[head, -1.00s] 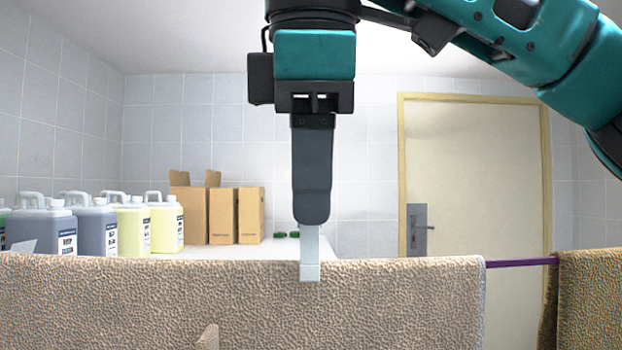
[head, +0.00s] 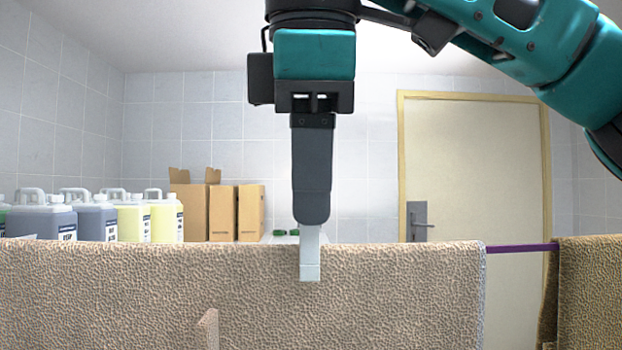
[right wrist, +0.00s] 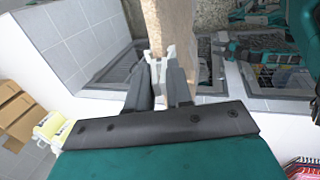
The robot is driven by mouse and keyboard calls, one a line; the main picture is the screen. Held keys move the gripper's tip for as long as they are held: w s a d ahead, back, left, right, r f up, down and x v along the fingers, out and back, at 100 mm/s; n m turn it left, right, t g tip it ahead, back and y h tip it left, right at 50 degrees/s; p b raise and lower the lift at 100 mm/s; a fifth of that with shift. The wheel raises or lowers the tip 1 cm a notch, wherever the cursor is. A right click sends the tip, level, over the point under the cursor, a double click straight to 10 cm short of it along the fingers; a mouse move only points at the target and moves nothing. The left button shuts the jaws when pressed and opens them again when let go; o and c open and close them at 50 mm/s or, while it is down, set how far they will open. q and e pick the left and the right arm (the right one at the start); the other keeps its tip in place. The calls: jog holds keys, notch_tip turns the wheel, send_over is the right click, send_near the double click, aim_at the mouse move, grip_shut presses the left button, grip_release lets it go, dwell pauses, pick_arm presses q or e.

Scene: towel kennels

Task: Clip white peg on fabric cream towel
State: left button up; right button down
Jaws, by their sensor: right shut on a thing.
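My right gripper (head: 311,218) points straight down in the head view and is shut on the white peg (head: 310,264). The peg's lower end overlaps the top edge of the cream towel (head: 400,295), which hangs over a line across the front. In the right wrist view the peg (right wrist: 159,70) sits between the fingers (right wrist: 160,88), its prongs at the end of the towel's narrow top edge (right wrist: 168,25). The prongs appear to be around that edge, but how deep is hard to tell.
A purple line (head: 520,247) runs right to a browner towel (head: 590,295). A small tan piece (head: 209,328) stands out from the cream towel's face. Several jugs (head: 98,218) and cardboard boxes (head: 222,210) are behind, with a door (head: 475,170) at back right.

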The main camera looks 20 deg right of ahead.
jog(key=shift+c, duration=2.4)
grip_release()
